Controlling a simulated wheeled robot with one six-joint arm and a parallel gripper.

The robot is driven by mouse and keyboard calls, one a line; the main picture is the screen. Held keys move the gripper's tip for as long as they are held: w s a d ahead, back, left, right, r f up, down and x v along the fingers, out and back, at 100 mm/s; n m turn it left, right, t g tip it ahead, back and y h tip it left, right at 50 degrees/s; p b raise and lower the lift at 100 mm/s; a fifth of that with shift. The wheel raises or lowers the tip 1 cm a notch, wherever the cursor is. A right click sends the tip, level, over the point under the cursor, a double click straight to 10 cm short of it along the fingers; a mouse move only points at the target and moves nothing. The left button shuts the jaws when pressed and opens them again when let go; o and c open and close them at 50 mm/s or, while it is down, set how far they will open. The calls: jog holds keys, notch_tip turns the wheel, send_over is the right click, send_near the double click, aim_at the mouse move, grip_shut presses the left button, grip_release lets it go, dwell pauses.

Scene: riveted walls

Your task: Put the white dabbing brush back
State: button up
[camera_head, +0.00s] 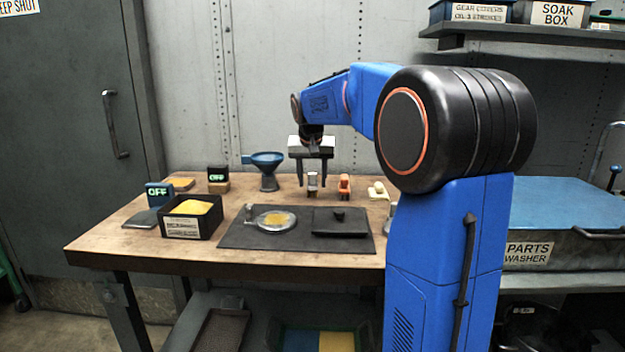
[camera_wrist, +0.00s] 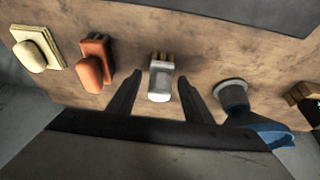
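A small white and grey piece (camera_wrist: 160,82), likely the white dabbing brush, has a rounded white end and yellowish strips at its other end in the wrist view. In the head view it stands at the back of the wooden bench (camera_head: 140,222), under my gripper (camera_head: 314,184). My gripper is open, and in the wrist view its fingers (camera_wrist: 158,95) show on either side of the piece, with a gap at each side. Whether the piece stands on a holder of its own I cannot tell.
An orange piece (camera_head: 344,186) and a cream piece (camera_head: 378,190) stand to the right of the white piece. A blue funnel (camera_head: 267,160) stands close on its left. In front lie a dark mat (camera_head: 240,238) with a round dish (camera_head: 275,221) and a black bin (camera_head: 190,223).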

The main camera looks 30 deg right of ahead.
jog(key=v, duration=1.2)
jog(key=shift+r, duration=0.15)
